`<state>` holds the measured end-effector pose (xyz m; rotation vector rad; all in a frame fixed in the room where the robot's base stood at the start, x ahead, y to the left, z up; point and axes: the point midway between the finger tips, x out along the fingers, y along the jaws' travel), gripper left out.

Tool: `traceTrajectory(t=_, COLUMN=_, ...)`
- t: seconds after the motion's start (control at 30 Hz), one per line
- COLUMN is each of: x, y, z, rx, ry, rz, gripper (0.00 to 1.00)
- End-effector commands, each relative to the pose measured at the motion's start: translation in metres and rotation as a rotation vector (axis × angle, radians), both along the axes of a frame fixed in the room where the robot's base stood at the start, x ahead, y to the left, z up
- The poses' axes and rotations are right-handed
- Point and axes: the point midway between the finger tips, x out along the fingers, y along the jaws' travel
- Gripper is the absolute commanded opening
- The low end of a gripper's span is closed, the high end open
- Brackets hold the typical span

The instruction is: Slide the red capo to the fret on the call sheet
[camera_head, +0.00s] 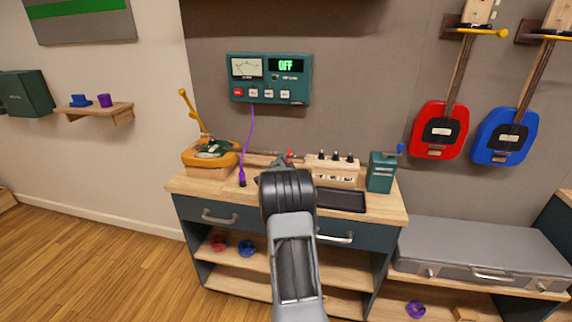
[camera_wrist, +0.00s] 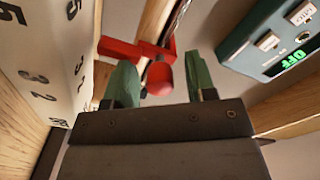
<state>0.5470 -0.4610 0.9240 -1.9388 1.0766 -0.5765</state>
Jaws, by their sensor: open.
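The red capo (camera_wrist: 130,50) sits on a long wooden neck (camera_wrist: 155,20) in the wrist view. Its rounded red knob (camera_wrist: 160,76) points toward my gripper. My gripper (camera_wrist: 161,82) is open, with one green-padded finger on each side of the knob; I cannot tell whether either touches it. In the head view a small red part of the capo (camera_head: 289,154) shows just beyond my wrist, and my fingers are mostly hidden. The neck belongs to the yellow instrument (camera_head: 208,153) lying on the bench. I cannot identify a call sheet in either view.
A white surface with printed numbers (camera_wrist: 80,50) stands close on the left in the wrist view. A wall panel (camera_head: 270,80) reads OFF.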

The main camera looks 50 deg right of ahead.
Motion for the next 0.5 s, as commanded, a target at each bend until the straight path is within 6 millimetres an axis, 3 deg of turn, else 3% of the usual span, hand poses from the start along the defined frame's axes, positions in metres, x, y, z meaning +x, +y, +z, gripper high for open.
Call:
traceTrajectory(t=0.13, x=0.0, y=0.0001, z=-0.0001, rx=0.0, ry=0.0, rz=0.0, gripper=0.51)
traceTrajectory(t=0.5, x=-0.0002, y=0.0004, z=-0.0001, rx=0.0, ry=0.0, rz=0.0, gripper=0.15)
